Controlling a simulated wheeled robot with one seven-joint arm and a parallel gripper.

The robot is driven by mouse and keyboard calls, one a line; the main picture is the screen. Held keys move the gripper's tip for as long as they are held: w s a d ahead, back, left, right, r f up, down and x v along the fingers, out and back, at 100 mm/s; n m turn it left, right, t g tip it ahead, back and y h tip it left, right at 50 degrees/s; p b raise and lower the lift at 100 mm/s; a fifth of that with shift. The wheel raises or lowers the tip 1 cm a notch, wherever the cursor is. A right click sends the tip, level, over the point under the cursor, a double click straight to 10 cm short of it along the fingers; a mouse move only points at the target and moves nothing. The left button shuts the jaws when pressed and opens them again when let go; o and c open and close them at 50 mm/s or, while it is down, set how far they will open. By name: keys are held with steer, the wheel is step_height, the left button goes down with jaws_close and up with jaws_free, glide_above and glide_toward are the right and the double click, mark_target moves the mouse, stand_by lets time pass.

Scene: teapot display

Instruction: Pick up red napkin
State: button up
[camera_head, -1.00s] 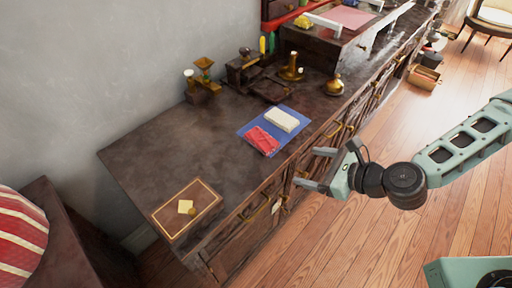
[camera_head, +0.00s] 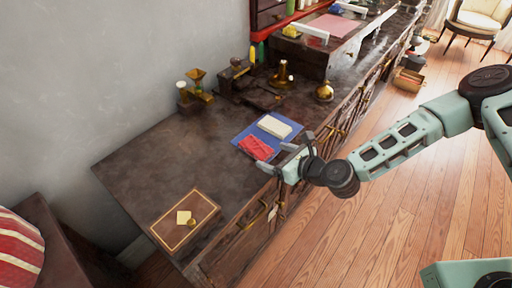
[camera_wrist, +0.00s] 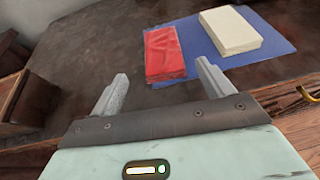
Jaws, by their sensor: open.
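The red napkin (camera_head: 257,148) lies flat on a blue mat (camera_head: 241,137) on the dark counter. A white block-like stack (camera_head: 275,126) lies beside it on the same mat. In the wrist view the red napkin (camera_wrist: 164,54) is ahead of the fingers, with the pale stack (camera_wrist: 230,31) to its right. My gripper (camera_head: 282,157) is open and empty at the counter's front edge, just right of the napkin. In the wrist view its two fingers (camera_wrist: 160,88) are spread apart, short of the napkin and not touching it.
A brown box (camera_head: 185,222) with a yellow paper on top sits at the counter's near end. Brass items, including a bell-like piece (camera_head: 324,92), stand toward the back. The counter (camera_head: 150,165) left of the mat is clear. Drawer handles line the front.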

mark_target(260, 149)
steer(key=shift+p+x, duration=0.35)
steer(key=shift+x, duration=2.3)
steer(key=shift+w+d+r, duration=0.1)
steer(key=shift+w+d, duration=0.05)
steer(key=c, duration=1.1)
